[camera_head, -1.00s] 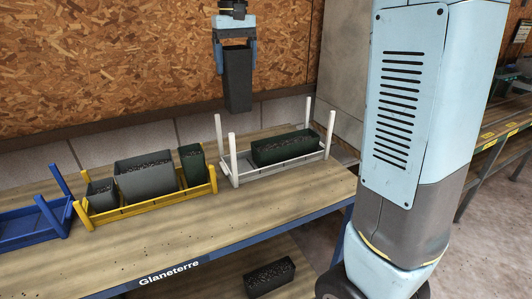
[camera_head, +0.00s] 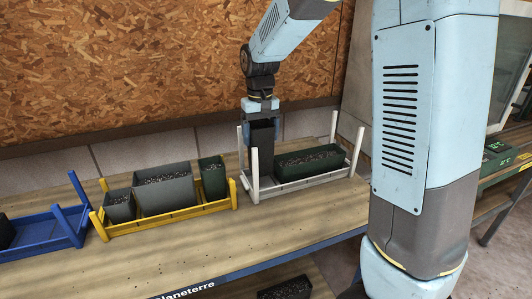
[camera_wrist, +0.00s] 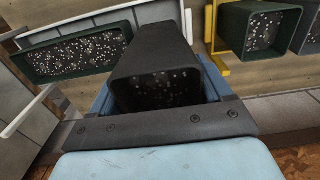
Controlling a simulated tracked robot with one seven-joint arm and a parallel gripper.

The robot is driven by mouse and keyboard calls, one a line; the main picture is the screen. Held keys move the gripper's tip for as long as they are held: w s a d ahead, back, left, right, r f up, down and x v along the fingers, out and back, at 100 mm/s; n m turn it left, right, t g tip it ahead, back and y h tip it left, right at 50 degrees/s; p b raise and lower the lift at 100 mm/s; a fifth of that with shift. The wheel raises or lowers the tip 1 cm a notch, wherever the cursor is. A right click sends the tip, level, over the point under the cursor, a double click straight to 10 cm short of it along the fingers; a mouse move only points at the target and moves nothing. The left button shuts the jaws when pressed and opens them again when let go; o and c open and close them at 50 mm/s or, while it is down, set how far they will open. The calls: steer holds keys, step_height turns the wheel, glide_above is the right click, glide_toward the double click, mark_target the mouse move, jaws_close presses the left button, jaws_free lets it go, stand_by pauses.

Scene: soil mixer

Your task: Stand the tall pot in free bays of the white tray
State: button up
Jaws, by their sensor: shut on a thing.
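The tall dark pot (camera_head: 262,135) is upright at the left end of the white tray (camera_head: 300,187), between its white corner posts. My gripper (camera_head: 262,108) is shut on the pot near its rim, from above. The front left post and low front rail hide part of the pot's foot, so I cannot tell whether it touches the tray floor. In the wrist view the tall pot (camera_wrist: 155,45) sits between my fingers, with speckled soil inside. A long green trough (camera_head: 307,163) fills the right part of the white tray and also shows in the wrist view (camera_wrist: 75,55).
Left of the white tray, a yellow tray (camera_head: 170,218) holds a small grey pot (camera_head: 120,205), a large grey pot (camera_head: 165,190) and a green pot (camera_head: 212,177). A blue tray (camera_head: 45,245) stands farther left. The bench front is clear. A dark trough (camera_head: 285,290) lies below.

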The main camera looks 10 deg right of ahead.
mark_target(261, 148)
steer(key=shift+f, duration=2.45)
steer(key=o, duration=1.1)
steer(key=shift+r, duration=2.2)
steer(key=shift+r, duration=0.1)
step_height(261, 148, up, 14)
steer(key=shift+f, duration=0.25)
